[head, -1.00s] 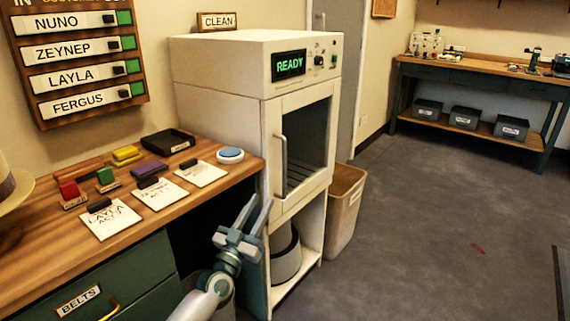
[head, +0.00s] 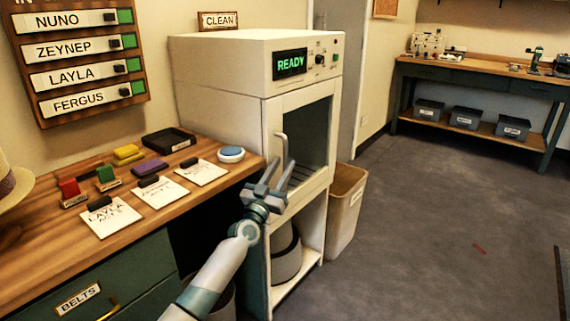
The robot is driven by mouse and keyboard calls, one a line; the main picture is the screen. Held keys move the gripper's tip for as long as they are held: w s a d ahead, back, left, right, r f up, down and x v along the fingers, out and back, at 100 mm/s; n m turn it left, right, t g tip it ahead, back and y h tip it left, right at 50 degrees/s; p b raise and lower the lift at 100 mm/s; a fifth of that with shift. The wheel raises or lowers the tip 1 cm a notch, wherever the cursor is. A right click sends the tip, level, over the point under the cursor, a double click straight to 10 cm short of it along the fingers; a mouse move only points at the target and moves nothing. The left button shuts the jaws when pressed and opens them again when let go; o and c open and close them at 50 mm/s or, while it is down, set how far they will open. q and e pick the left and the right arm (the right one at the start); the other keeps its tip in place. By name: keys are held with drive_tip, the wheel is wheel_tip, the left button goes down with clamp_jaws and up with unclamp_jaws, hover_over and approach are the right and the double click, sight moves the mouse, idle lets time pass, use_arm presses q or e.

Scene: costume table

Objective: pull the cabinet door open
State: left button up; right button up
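The cream cabinet (head: 220,75) stands at the end of the wooden counter, with a green READY display on its top front. Its glass-fronted door (head: 318,105) looks shut. My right gripper is not in view.
The wooden counter (head: 60,240) with cards, stamps and ink pads lies left of the cabinet. A beige bin (head: 345,205) stands right of it, near the door. A workbench (head: 480,75) stands far back.

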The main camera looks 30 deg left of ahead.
use_arm(q)
drive_tip(key=shift+x, duration=1.25)
clamp_jaws()
drive_tip(key=shift+d, duration=0.1)
